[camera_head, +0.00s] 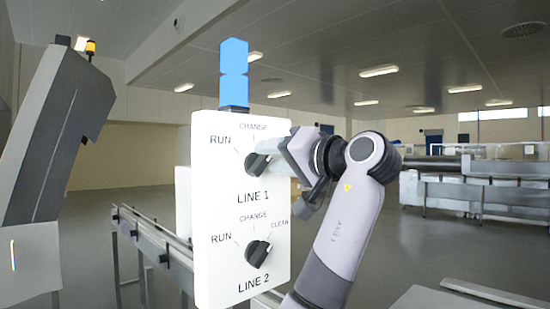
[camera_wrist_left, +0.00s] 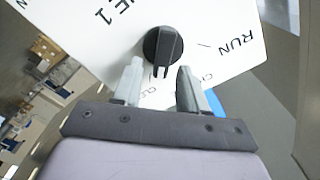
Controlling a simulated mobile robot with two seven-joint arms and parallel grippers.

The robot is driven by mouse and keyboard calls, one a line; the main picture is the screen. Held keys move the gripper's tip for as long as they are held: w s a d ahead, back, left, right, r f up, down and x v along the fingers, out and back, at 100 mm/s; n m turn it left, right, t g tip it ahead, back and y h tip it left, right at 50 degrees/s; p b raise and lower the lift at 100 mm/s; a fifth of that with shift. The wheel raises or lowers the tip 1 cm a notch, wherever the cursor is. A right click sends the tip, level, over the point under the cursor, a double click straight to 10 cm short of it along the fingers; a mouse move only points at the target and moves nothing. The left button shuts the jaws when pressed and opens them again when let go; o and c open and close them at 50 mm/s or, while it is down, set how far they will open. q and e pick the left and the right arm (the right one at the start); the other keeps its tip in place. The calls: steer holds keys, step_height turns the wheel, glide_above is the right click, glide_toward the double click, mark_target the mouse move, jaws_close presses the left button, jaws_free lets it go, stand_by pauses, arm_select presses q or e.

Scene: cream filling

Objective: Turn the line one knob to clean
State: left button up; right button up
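A white control panel (camera_head: 207,255) has two black knobs. The line one knob (camera_head: 257,163) is the upper one, with RUN and CHANGE printed around it; its CLEAN label is hidden behind my gripper in the head view. My left gripper (camera_head: 279,166) is at this knob, coming from the right. In the left wrist view the knob (camera_wrist_left: 163,45) lies just beyond and between the fingertips (camera_wrist_left: 160,75). The fingers are apart, with gaps either side of its grip bar. I cannot tell exactly which label the knob points to. My right gripper is not in view.
The line two knob (camera_head: 258,254) sits lower on the same panel, below my left gripper. A blue signal light (camera_head: 234,72) stands on the panel's top. A conveyor rail (camera_head: 150,235) runs behind the panel; a grey machine (camera_head: 55,140) stands at left.

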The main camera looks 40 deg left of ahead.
arm_select(q)
steer(key=d+b, duration=0.1)
steer(key=d, duration=0.6)
steer(key=shift+s+b, duration=0.3)
steer(key=shift+s, duration=0.05)
stand_by(0.4)
